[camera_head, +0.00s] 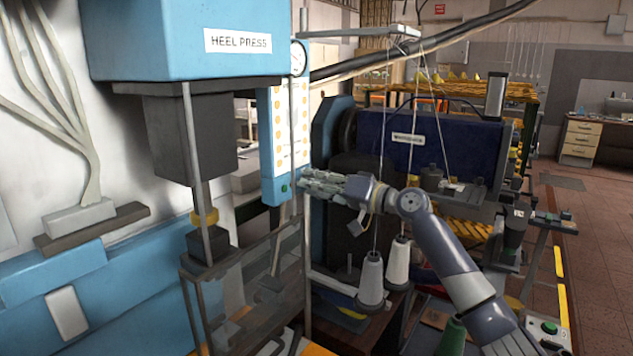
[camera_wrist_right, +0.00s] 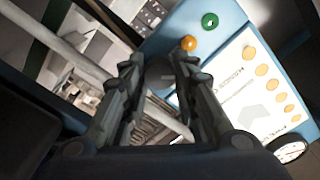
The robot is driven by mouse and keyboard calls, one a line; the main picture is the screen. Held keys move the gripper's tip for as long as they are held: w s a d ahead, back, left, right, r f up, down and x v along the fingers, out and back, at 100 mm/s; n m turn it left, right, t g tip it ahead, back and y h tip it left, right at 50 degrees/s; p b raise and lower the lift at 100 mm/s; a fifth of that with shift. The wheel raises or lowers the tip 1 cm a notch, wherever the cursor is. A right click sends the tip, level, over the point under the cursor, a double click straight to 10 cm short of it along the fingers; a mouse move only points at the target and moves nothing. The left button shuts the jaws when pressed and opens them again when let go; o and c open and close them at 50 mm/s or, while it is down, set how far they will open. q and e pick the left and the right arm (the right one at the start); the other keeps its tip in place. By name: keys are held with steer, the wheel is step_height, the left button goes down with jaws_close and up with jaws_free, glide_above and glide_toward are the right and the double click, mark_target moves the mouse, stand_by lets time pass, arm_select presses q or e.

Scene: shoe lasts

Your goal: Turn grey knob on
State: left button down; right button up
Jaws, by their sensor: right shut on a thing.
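The heel press control panel (camera_head: 270,165) is a narrow blue box with a white label sheet. It also shows tilted in the right wrist view (camera_wrist_right: 172,25). My right gripper (camera_head: 306,184) reaches its lower end from the right. In the right wrist view, the fingers of my right gripper (camera_wrist_right: 160,68) close around a small dark grey piece, the grey knob (camera_wrist_right: 161,73), beside an orange button. The fingers hide most of the knob, and its turned position cannot be read. In the head view the gripper covers it. My left gripper is in neither view.
A green button (camera_wrist_right: 210,21) and an orange button (camera_wrist_right: 189,43) sit close to the fingers. The blue heel press (camera_head: 150,65) and its metal guard frame (camera_head: 235,255) stand left. Thread cones (camera_head: 371,280) stand below my right arm.

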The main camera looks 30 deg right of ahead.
steer(key=m+p, duration=0.5)
steer(key=m, duration=0.3)
steer(key=shift+r+m, duration=0.15)
steer(key=shift+m, duration=0.55)
steer(key=o, duration=1)
steer(key=shift+o, duration=0.2)
steer(key=v, duration=1.2)
steer(key=shift+d, duration=0.1)
